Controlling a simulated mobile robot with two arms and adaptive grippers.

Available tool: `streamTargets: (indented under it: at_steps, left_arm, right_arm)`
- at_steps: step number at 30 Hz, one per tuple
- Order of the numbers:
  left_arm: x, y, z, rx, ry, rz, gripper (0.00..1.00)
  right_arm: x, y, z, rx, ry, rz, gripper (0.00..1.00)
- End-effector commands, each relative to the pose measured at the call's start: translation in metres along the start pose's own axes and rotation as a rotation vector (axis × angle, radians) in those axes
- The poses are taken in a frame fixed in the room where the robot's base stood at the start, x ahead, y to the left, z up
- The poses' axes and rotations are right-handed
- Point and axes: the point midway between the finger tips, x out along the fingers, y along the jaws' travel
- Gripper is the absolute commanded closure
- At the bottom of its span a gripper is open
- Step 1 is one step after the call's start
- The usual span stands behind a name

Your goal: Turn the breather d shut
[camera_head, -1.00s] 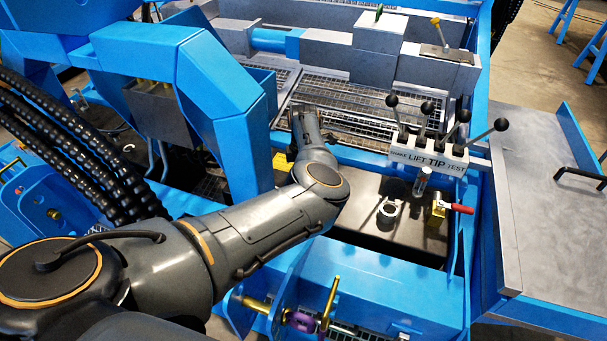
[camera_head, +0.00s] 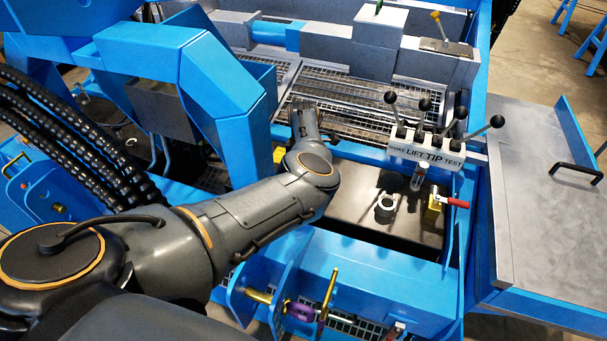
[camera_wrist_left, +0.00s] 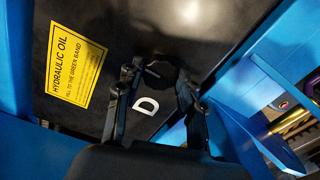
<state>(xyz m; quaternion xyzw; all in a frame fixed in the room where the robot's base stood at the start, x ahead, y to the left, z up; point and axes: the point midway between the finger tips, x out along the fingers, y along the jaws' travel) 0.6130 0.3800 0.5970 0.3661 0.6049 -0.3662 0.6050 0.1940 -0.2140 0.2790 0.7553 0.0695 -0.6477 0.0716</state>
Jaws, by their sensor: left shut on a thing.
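In the left wrist view, breather d (camera_wrist_left: 163,74) is a dark round cap on a black tank top. A white letter D (camera_wrist_left: 146,105) is marked on the tank beside it. My left gripper (camera_wrist_left: 160,78) is shut on the breather, one finger on each side of it. The dark cap is hard to make out against the black surface. My right gripper is in neither view.
A yellow hydraulic oil label (camera_wrist_left: 76,66) lies beside the gripper. Blue frame beams (camera_head: 370,280) border the tank closely.

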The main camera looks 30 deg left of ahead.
Motion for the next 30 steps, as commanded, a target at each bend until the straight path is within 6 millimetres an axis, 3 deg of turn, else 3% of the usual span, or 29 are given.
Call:
streamTargets:
  at_steps: [1,2,5,17,30]
  left_arm:
    - [-0.001,0.001,0.000,0.002,0.000,0.002,0.94]
    - [-0.001,0.001,0.000,0.002,0.000,0.002,0.58]
    - [-0.001,0.001,0.000,0.002,0.000,0.002,0.39]
    - [-0.007,0.001,0.001,0.001,0.000,0.002,0.39]
    - [-0.091,0.001,0.001,0.000,-0.001,0.004,0.39]
  right_arm:
    - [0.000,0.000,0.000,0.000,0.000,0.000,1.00]
    - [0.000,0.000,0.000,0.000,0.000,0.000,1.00]
    - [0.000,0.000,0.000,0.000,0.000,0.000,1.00]
    - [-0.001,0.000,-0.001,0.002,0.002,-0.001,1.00]
    - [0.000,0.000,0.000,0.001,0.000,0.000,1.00]
